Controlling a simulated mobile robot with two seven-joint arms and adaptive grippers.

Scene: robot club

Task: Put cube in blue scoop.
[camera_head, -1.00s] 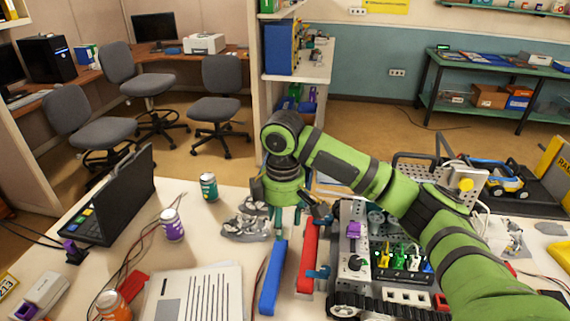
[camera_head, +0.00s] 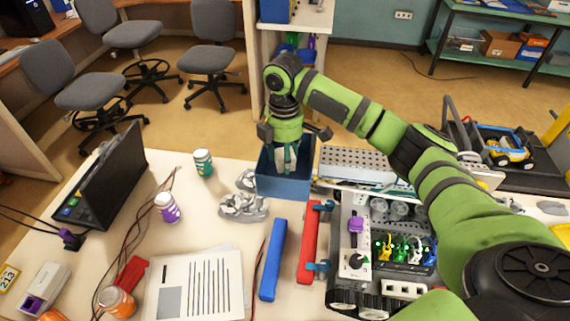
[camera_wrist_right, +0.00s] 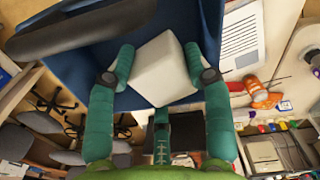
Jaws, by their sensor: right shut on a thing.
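A blue scoop (camera_head: 283,187), box-like in the head view, stands at the far edge of the table. My right gripper (camera_head: 287,163) points down at its opening, fingers in front of the blue inner wall. In the right wrist view, a white cube (camera_wrist_right: 160,71) is pinched between the green fingertips of this gripper (camera_wrist_right: 160,66). Blue scoop surface (camera_wrist_right: 150,17) lies behind the cube there. My left gripper is not in view.
Grey metal parts (camera_head: 243,207) lie left of the scoop. Blue (camera_head: 273,258) and red (camera_head: 309,245) bars lie in front. A tracked robot (camera_head: 385,260) is on the right. A laptop (camera_head: 103,180), jars (camera_head: 203,163) and a printed sheet (camera_head: 197,285) occupy the left.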

